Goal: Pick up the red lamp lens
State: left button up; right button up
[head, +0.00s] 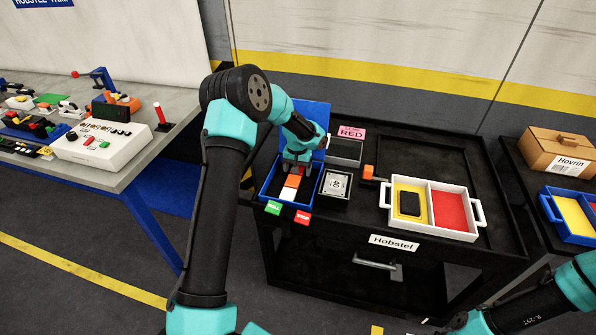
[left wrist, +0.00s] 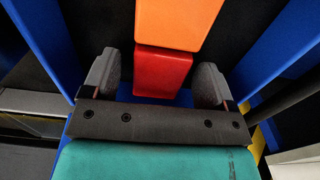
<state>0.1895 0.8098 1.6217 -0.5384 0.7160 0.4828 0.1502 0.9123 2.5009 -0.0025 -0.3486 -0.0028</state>
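The red lamp lens (left wrist: 162,72) lies in the blue box (head: 266,185), at the end of a row beside an orange lens (left wrist: 180,22). My left gripper (left wrist: 157,82) is open, with one finger on each side of the red lens. A gap shows at the left finger; the right finger is very close to the lens. In the head view my left gripper (head: 296,165) reaches down into the box and mostly hides the red lens. The orange lens (head: 292,181) and a white lens (head: 288,194) show in front of it.
A pink card (head: 351,132) reads RED. A small fixture (head: 336,184) stands right of the box. A white two-part tray (head: 424,227) has a black block (head: 409,204) in its yellow side; its red side is empty. The box's raised blue lid (head: 313,115) stands behind.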

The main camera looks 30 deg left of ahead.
pick_arm(q)
jog(key=c, duration=0.9)
notch_tip(320, 180, up, 10)
dwell(0.4)
dwell(0.3)
